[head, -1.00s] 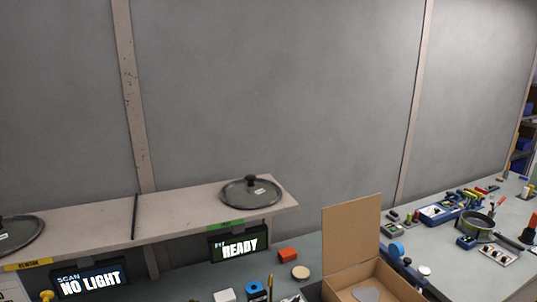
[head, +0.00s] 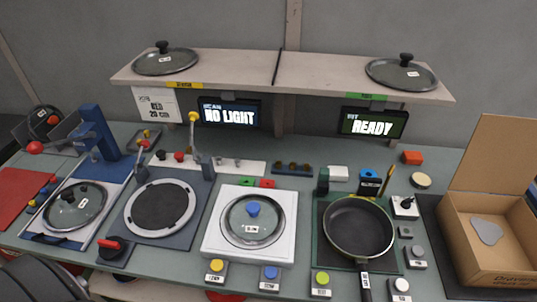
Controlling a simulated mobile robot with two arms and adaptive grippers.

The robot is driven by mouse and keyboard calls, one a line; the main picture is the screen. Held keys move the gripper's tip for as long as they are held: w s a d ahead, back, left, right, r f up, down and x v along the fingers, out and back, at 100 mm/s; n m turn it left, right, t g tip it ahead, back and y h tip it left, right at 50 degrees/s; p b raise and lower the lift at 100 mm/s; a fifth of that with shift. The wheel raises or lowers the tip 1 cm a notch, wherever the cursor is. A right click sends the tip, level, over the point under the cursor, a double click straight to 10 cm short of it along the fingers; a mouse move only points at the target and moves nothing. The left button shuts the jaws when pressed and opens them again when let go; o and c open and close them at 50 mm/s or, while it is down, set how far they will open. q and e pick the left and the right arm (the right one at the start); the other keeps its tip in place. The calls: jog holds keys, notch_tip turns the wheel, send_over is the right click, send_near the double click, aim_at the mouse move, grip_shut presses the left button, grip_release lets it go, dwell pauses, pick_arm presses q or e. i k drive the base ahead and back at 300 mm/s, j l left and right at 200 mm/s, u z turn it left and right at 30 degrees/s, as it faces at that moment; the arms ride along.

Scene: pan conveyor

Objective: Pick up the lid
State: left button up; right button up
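Several lids are in the head view, and I cannot tell which one the task means. A glass lid with a black knob (head: 152,65) lies on the left half of the shelf above the yellow label. A similar lid (head: 385,75) lies on the right half above the green label. A lid with a blue knob (head: 240,232) sits on a white square device. Another black-knobbed lid (head: 84,212) lies in the blue-framed station at left. A further lid (head: 37,124) leans at the far left. Neither gripper is in view.
The shelf (head: 245,70) overhangs the back of the bench, with "NO LIGHT" (head: 229,116) and "READY" (head: 373,123) displays below. A frying pan (head: 358,232) sits right of centre, its handle toward me. A blue press column (head: 97,130) rises at left. An open cardboard box (head: 470,245) stands at right.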

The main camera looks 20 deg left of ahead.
aim_at(254, 219)
jog(key=u, duration=0.95)
